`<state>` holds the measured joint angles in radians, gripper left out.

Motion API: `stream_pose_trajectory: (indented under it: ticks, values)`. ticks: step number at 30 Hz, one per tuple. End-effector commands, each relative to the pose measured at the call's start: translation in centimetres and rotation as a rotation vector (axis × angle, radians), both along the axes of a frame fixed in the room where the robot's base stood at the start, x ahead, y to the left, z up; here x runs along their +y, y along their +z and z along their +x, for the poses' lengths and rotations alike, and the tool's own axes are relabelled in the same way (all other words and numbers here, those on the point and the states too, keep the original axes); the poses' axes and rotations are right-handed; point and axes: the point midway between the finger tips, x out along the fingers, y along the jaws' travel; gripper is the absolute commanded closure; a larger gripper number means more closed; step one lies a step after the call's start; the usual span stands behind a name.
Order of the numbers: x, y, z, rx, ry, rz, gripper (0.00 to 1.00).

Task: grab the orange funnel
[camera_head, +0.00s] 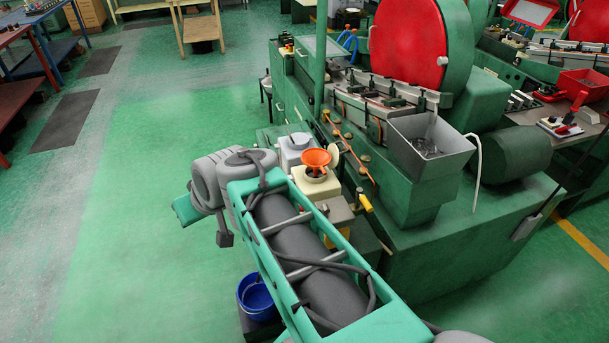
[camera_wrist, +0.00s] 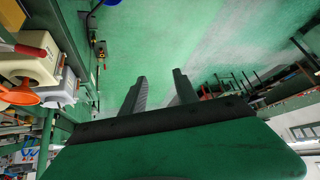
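The orange funnel (camera_head: 316,158) sits on a cream box-shaped container in the head view, beside the green machine and just past my arm. In the wrist view the orange funnel (camera_wrist: 20,94) is at the far left edge, partly cut off. My gripper (camera_wrist: 160,80) shows two dark fingers spread apart with nothing between them, over green floor. It is apart from the funnel, which lies well to the left of the fingers in the wrist view. In the head view the fingers are hidden behind my arm.
A white-grey container (camera_head: 293,148) stands close beside the funnel. The green machine (camera_head: 450,235) with a grey metal bin (camera_head: 430,143) and red wheel (camera_head: 407,45) is right of it. A blue bucket (camera_head: 257,298) is below my arm. Open floor (camera_head: 130,200) lies left.

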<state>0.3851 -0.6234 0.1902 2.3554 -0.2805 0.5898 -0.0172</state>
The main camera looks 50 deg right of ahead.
Motion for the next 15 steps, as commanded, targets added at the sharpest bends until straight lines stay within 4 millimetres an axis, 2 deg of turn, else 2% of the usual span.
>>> stream_pose_trajectory:
  ticks: [1,4,7,10,12,15]
  values:
    - [-3.4,-5.5,1.3,-0.056,-0.064,0.03,0.64]
    - [-10.0,-9.4,3.4,-0.225,-0.171,0.091,0.64]
    - [-17.6,-12.6,3.2,-0.421,-0.304,0.141,0.64]
    - [-25.6,-14.7,0.3,-0.638,-0.456,0.173,0.64]
    - [-30.2,-15.5,-2.8,-0.78,-0.555,0.179,0.64]
    - [-34.4,-15.3,-6.9,-0.927,-0.654,0.173,0.64]
